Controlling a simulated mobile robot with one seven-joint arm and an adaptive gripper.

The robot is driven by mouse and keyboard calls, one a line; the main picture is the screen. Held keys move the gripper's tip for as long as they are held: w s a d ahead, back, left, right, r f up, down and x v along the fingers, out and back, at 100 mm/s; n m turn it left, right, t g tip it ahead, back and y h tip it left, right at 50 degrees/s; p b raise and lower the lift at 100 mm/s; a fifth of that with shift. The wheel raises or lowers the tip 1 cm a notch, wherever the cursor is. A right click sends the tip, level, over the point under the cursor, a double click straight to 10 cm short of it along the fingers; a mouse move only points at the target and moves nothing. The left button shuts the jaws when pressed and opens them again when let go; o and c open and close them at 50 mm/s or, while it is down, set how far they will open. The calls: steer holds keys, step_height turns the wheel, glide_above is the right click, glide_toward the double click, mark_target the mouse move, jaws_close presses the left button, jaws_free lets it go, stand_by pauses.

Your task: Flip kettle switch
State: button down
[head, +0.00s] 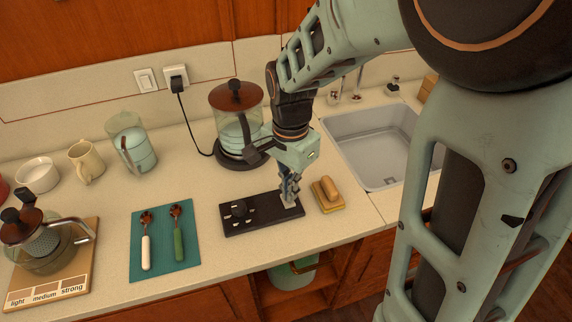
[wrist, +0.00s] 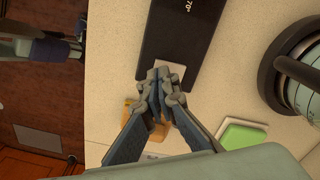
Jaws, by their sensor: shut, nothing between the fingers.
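The glass kettle (head: 236,128) with a brown lid stands on a round black base near the wall; part of it shows at the right edge of the wrist view (wrist: 302,92). A pale square piece, perhaps the switch (wrist: 174,70), shows at the panel's end in the wrist view. My gripper (head: 290,201) is shut and empty, pointing down at the panel's right end. Its fingertips (wrist: 160,80) partly cover the pale piece; contact cannot be told.
A yellow sponge with a tan block (head: 328,196) sits just right of the panel, and the sink (head: 372,145) lies beyond. A teal mat (head: 166,264) with two spoons, a glass jug (head: 132,145) and a press (head: 40,240) stand to the left.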

steer(key=shift+f+b, duration=0.8)
steer(key=shift+f, duration=0.3)
stand_by(0.3)
steer(key=shift+r, duration=0.1)
steer(key=shift+r+p, duration=2.9)
steer(key=shift+r, duration=0.6)
